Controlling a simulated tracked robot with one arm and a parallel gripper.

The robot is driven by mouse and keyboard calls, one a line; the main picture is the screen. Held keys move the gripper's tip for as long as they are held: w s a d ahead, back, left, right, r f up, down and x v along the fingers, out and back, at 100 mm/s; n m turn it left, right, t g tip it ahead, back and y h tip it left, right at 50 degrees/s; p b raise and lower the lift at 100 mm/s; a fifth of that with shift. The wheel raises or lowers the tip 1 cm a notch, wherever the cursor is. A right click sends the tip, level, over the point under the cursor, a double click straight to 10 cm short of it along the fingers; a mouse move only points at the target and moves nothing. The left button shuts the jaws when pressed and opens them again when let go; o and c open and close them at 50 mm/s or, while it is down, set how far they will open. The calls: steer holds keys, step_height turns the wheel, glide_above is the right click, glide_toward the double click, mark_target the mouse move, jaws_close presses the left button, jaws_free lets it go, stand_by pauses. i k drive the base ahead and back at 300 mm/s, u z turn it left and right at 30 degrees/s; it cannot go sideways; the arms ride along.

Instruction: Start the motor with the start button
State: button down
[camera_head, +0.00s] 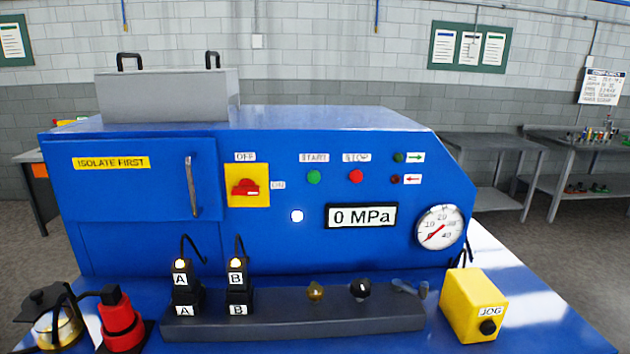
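The green start button (313,177) sits on the blue machine's front panel under a START label. The red stop button (355,177) is to its right under a STOP label. Left of them, a red rotary switch (246,187) on a yellow plate has OFF above and ON at its right; its white mark lies on the ON side. A white lamp (297,216) below the start button looks lit. The display (361,216) reads 0 MPa. My gripper is not in view, so whether it is open or shut does not show.
A pressure gauge (439,227) is at the panel's right. In front stand plugs A (186,283) and B (238,283), a dark rail (290,327) with small levers, a yellow JOG box (474,305), a red bottle (119,322) and an oil can (52,325).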

mark_target(314, 176)
steer(key=u, duration=0.45)
steer(key=k, duration=0.5)
steer(key=u, duration=0.85)
steer(key=k, duration=0.8)
steer(key=u, duration=0.25)
steer(key=i, duration=1.4)
steer(key=z, duration=1.2)
steer(key=i, duration=1.1)
steer(key=z, duration=0.4)
